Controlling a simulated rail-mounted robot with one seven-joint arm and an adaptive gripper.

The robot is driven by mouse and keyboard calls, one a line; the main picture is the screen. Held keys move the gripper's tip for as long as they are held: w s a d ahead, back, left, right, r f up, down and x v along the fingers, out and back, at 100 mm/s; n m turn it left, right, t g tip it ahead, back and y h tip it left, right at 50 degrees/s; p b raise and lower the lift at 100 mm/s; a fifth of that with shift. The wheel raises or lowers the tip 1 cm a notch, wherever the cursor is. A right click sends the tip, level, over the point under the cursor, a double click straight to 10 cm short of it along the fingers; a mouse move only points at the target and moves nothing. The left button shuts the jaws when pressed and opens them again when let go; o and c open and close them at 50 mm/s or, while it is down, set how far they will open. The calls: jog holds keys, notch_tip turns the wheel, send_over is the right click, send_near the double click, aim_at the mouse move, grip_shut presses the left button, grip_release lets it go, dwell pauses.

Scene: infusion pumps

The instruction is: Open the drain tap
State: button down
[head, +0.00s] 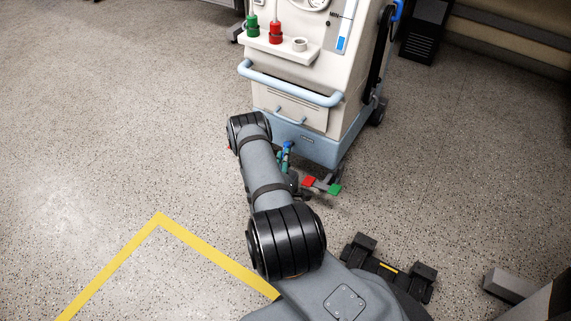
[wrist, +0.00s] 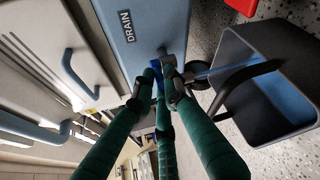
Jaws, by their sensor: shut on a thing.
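The drain tap shows as a blue handle (head: 288,145) low at the front of the pale machine (head: 290,85). In the wrist view it sits below the DRAIN label (wrist: 127,27) on the blue panel, with a short grey stub (wrist: 165,57). My gripper (wrist: 163,80), with green fingers, is shut on the tap's handle. The fingers hide most of the handle, so I cannot tell how far it is turned. In the head view my gripper (head: 285,157) is partly hidden behind my arm.
A dark open container (wrist: 262,85) with a blue inside is right of the fingers in the wrist view. A red pedal (head: 309,182) and a green pedal (head: 334,189) lie near the machine's base. Yellow floor tape (head: 120,258) marks the open floor at left.

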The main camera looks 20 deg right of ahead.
jog(key=shift+w+a+m+g+h+b, duration=0.2)
jog(key=shift+w+m+g+h+b, duration=0.15)
jog(key=shift+b, duration=0.65)
jog(key=c, duration=1.7)
grip_release()
jog(key=shift+s, duration=0.15)
jog(key=v, duration=1.2)
jog(key=shift+f, duration=0.15)
jog(key=x, duration=1.2)
jog(key=shift+d, duration=0.1)
